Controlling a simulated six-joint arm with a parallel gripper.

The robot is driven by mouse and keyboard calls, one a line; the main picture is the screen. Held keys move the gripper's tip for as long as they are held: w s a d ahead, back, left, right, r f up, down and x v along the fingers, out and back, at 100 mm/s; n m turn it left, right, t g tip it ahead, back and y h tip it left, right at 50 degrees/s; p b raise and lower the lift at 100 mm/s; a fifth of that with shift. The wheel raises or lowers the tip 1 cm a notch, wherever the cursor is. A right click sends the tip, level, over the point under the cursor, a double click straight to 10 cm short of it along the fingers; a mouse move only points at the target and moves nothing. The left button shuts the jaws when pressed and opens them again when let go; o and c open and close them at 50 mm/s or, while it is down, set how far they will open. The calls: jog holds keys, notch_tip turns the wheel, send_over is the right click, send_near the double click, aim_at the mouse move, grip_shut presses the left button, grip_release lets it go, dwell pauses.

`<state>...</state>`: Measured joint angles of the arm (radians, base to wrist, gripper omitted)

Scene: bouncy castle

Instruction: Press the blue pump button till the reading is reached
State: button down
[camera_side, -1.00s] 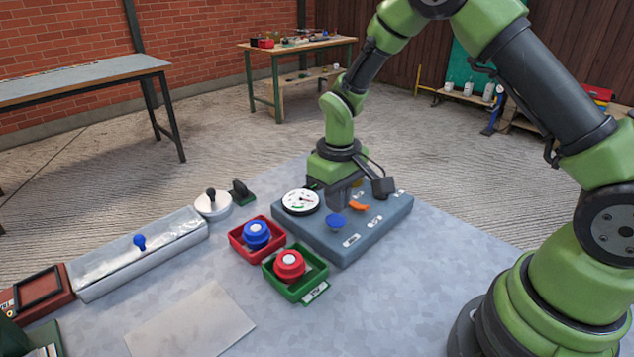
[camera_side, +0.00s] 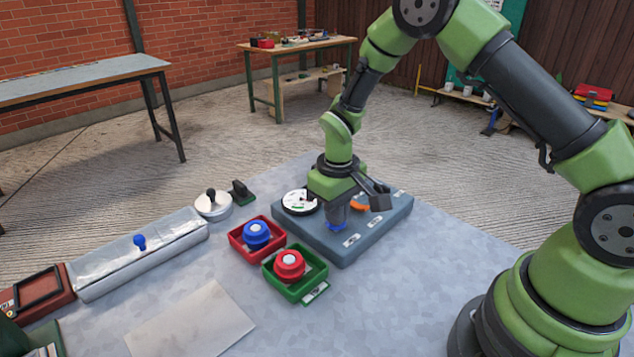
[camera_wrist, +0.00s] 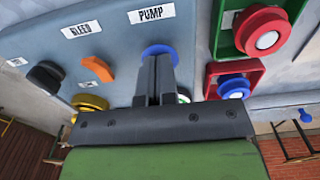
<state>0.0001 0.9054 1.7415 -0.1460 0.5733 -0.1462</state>
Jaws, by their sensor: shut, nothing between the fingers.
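The blue pump button (camera_side: 337,227) is on the grey-blue control box (camera_side: 375,236), mostly hidden under my gripper in the side view. In the wrist view the blue button (camera_wrist: 160,51) shows just beyond the fingertips, beside the PUMP label (camera_wrist: 151,14). My gripper (camera_wrist: 158,62) is shut and empty, pointing down at the button; I cannot tell whether the tips touch it or press it.
An orange switch (camera_wrist: 98,69) by the BLEED label, a black knob (camera_wrist: 46,77) and a yellow knob (camera_wrist: 90,104) are on the same box. A red tray (camera_side: 242,242) with a blue button and a green tray (camera_side: 318,271) with a red button stand close to its left.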

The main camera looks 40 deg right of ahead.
jog(key=shift+f, duration=0.3)
jog(key=shift+r, duration=3.3)
jog(key=shift+r, duration=0.3)
jog(key=s+a+r+m+t+y, duration=0.2)
jog(key=s+r+m+t, duration=0.2)
jog(key=s+r, duration=1.4)
jog(key=s+t, duration=0.1)
jog(key=t, duration=0.2)
jog(key=shift+a+r, duration=0.35)
jog(key=shift+r, duration=0.05)
